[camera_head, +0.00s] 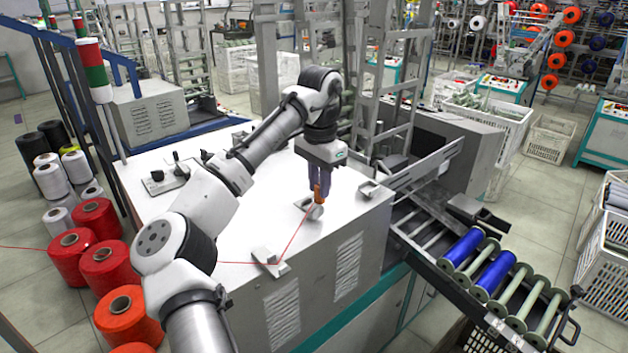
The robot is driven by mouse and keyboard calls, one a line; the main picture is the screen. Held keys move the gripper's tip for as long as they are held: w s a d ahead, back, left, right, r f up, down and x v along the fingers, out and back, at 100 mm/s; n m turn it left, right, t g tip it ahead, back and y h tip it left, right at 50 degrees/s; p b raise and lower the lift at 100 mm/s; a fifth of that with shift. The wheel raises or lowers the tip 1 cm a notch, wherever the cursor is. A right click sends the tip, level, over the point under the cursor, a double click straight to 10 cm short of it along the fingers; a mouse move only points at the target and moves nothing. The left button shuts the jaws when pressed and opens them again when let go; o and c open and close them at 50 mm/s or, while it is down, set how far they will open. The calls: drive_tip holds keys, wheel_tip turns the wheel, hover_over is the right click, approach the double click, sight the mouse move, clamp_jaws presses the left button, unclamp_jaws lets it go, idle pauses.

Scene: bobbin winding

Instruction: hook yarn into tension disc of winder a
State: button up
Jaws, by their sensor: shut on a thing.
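The white winder cabinet (235,225) stands under my arm; no label shows whether it is winder a. My gripper (319,192) points down over its top, shut on the end of a thin red yarn, with orange at its fingertips. The yarn (296,234) runs from the left, behind my arm, to a small metal fitting (270,262) near the front edge, then slants up to my gripper. A second small metal fitting (312,209) lies right below my fingertips; I cannot tell whether they touch. Which fitting is the tension disc is unclear.
Red yarn cones (105,265) stand on the floor at left, beside black and white ones. A third metal fitting (368,188) sits near the cabinet's right edge. A rack (535,315) with blue bobbins (462,247) extends at right. A metal frame (390,90) rises behind my gripper.

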drive_tip(key=shift+w+d+p, duration=0.75)
drive_tip(key=shift+w+d, duration=0.2)
drive_tip(key=shift+d, duration=0.15)
drive_tip(key=shift+r, duration=0.1)
drive_tip(key=shift+w+d+r, duration=0.1)
drive_tip(key=shift+d+r, duration=0.05)
drive_tip(key=shift+r, duration=0.6)
drive_tip(key=shift+w+d+r, duration=0.1)
drive_tip(key=shift+r, duration=0.7)
drive_tip(key=shift+w+d+r, duration=0.1)
drive_tip(key=shift+d+r, duration=0.05)
drive_tip(key=shift+r, duration=0.6)
